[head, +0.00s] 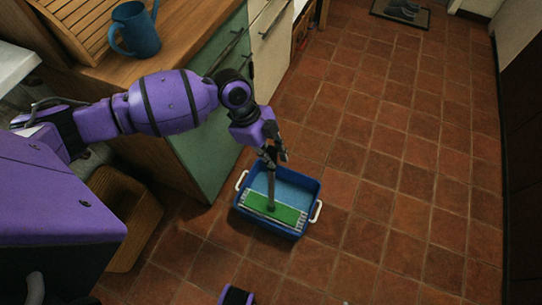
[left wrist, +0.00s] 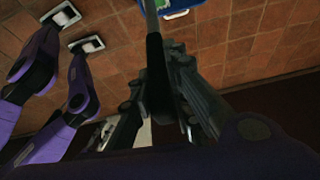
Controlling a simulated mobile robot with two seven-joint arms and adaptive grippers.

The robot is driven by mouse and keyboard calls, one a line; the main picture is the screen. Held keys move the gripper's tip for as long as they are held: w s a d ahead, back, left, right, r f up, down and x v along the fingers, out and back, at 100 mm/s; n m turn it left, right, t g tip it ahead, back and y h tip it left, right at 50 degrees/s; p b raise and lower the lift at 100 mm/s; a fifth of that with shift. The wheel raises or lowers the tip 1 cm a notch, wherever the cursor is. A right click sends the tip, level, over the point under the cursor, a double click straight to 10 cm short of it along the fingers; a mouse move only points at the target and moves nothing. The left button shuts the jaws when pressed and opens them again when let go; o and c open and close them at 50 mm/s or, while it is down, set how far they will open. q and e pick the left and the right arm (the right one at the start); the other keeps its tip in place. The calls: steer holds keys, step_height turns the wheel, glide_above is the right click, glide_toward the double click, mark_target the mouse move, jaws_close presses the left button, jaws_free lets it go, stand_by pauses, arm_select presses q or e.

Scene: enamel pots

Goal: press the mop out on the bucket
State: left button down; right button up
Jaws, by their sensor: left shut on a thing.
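My left gripper (head: 272,156) is shut on the mop's handle, above the bucket. The mop (head: 288,214) has a flat green head with pale edges and a grey handle. Its head lies across the near part of the bucket, within the rim; I cannot tell how hard it presses. The blue bucket (head: 300,183) is rectangular, with white handles at its sides, and stands on the floor. In the left wrist view, the dark handle (left wrist: 155,75) runs between the fingers, and a bit of the blue bucket (left wrist: 180,12) shows at the top. My right gripper is not in view.
A wooden counter (head: 80,15) with a blue jug (head: 136,30) and a green cabinet (head: 205,140) stand left of the bucket. A wooden bin (head: 140,225) is at lower left. The tiled floor (head: 400,170) to the right is clear. A mat with shoes (head: 400,10) lies far off.

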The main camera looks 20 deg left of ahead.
mark_target(273, 149)
arm_select(q)
step_height(273, 149, up, 5)
steer(key=p, duration=0.3)
steer(key=shift+w, duration=0.1)
step_height(273, 149, up, 2)
steer(key=shift+p, duration=0.95)
steer(key=shift+w+d+f, duration=0.1)
